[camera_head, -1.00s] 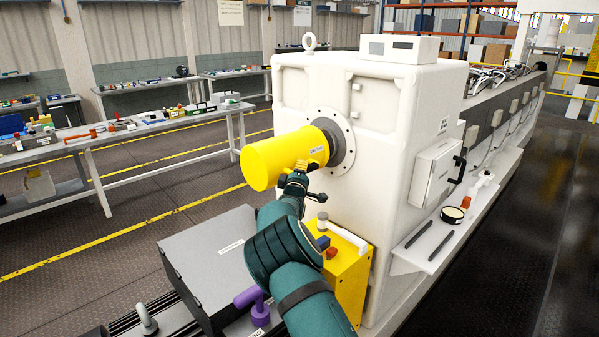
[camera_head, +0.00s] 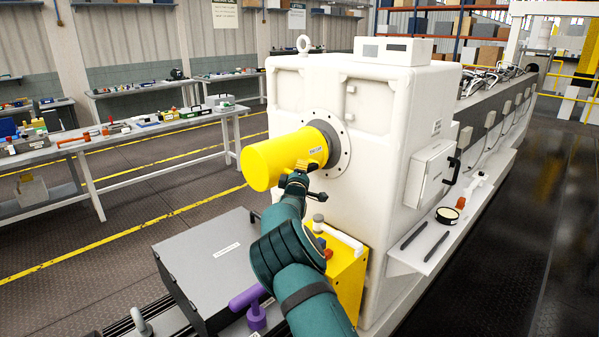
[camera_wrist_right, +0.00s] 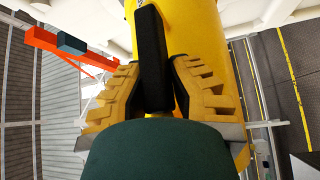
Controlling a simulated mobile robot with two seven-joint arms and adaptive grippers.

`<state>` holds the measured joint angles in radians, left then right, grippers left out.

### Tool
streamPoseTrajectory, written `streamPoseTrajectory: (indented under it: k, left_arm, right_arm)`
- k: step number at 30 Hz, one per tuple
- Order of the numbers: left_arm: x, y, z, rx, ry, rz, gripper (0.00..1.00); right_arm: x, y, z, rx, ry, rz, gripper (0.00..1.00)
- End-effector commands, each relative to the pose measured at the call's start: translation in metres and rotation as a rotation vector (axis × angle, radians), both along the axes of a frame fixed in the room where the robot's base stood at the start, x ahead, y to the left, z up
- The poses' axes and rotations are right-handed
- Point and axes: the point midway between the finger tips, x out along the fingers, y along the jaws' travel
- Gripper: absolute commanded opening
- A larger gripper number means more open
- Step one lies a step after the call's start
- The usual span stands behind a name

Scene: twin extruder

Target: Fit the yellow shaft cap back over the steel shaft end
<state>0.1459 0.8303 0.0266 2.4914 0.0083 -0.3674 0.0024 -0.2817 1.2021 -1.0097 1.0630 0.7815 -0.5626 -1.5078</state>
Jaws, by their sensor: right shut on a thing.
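The yellow shaft cap (camera_head: 280,160) is a cylinder lying level at the front of the white gearbox housing. Its rear end meets a dark grey collar (camera_head: 327,142) inside the round bolted flange (camera_head: 344,153). The steel shaft end is hidden, and I cannot tell how far the cap sits over it. My right gripper (camera_head: 297,178) is under the cap. In the right wrist view, the gripper (camera_wrist_right: 157,85) is shut on the cap's black handle (camera_wrist_right: 152,55), with the yellow cap (camera_wrist_right: 195,30) behind it. My left gripper is not in view.
Below the arm are a dark grey box (camera_head: 215,262), a purple-handled valve (camera_head: 250,300) and a yellow box (camera_head: 350,280). A side shelf (camera_head: 420,250) holds dark rods and a tape roll. The white housing (camera_head: 385,130) stands close behind the cap. Benches stand at left.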

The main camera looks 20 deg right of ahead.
Motion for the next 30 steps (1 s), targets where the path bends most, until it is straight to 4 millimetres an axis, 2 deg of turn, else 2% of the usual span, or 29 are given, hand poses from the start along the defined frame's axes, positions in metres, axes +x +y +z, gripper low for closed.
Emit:
streamPoseTrajectory:
  k: [30]
  left_arm:
    - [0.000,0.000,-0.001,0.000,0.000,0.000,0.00]
  right_arm:
    - [0.008,-0.022,0.001,-0.001,-0.003,0.001,0.00]
